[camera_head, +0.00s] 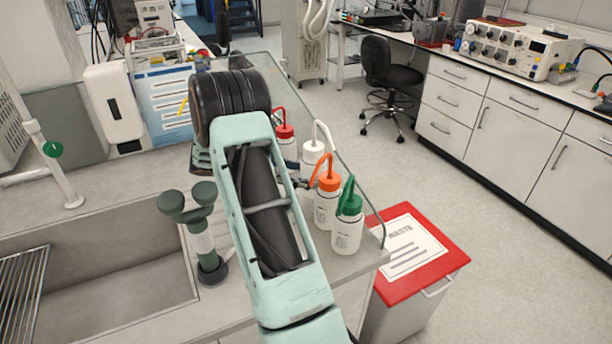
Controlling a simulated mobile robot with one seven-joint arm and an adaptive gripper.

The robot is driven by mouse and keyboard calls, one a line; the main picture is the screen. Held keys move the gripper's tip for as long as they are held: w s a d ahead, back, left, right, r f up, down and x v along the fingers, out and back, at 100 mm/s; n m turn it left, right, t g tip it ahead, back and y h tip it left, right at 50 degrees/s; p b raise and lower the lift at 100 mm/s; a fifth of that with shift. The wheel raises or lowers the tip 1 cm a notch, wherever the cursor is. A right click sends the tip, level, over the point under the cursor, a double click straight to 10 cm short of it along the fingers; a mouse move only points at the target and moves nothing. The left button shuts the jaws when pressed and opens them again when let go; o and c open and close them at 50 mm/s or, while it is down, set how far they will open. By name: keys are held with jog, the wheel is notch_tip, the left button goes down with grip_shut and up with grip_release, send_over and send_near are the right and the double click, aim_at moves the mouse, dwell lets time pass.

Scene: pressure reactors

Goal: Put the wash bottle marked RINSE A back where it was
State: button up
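Several wash bottles stand in a row on the counter, to the right of my arm. They are a red-capped bottle (286,146), a white-capped bottle (312,156), an orange-capped bottle (327,206) and a green-capped bottle (347,235). Their labels are too small to read, so I cannot tell which is RINSE A. My pale green arm crosses the middle of the view and hides part of the counter. A small dark part, seemingly of my gripper (300,183), shows beside the orange-capped bottle. The rest of the gripper is hidden, and whether it touches or holds that bottle is unclear.
A sink (110,285) lies at the left, with a dark green fixture (205,240) at its right edge. A clear upright panel edge (345,168) runs along the counter behind the bottles. A red-lidded waste bin (455,258) stands beyond the counter's right end.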

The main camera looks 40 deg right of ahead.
jog(key=shift+f+b, duration=0.3)
jog(key=shift+f, duration=0.2)
jog(key=o, duration=0.5)
jog(key=shift+r, duration=0.3)
jog(key=v, duration=1.2)
jog(key=shift+r, duration=0.3)
